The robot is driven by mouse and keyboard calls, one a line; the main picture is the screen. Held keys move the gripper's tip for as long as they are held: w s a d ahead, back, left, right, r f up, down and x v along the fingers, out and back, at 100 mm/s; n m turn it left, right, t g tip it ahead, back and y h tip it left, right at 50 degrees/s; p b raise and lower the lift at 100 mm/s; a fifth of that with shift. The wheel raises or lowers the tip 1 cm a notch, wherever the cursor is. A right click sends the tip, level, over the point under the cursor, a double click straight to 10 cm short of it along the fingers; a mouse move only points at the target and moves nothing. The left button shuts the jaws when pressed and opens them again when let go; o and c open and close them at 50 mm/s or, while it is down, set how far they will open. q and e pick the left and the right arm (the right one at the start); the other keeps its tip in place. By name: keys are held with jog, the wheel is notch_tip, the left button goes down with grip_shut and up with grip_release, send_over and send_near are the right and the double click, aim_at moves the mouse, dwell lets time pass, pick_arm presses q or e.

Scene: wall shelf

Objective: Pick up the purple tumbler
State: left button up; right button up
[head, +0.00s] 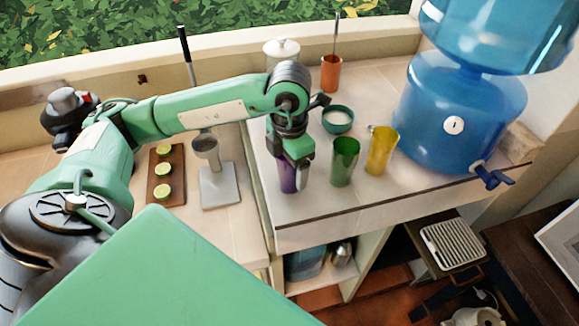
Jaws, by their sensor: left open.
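The purple tumbler (288,178) stands on the pale tiled counter near its front edge, left of the green tumbler. My left gripper (297,166) is directly over it, pointing down, and hides its upper part. The jaws are open; one finger shows in front of the tumbler's right side. I cannot tell whether the fingers touch it. My right gripper is not in view.
A green tumbler (344,161) and a yellow tumbler (381,150) stand close to the right. A teal bowl (337,126) is behind them. A big blue water dispenser (445,115) stands at the right. A board with lime halves (166,174) and a grey stand (219,187) are on the left.

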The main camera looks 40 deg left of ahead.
pick_arm(q)
jog(key=shift+f, duration=0.4)
jog(key=shift+c, duration=0.3)
jog(key=c, duration=1.1)
jog(key=shift+r, duration=0.15)
jog(key=shift+w+r, duration=0.1)
jog(key=shift+r, duration=0.45)
notch_tip(320, 180, up, 19)
jog(key=shift+f+b, duration=0.15)
jog(key=shift+b, duration=0.4)
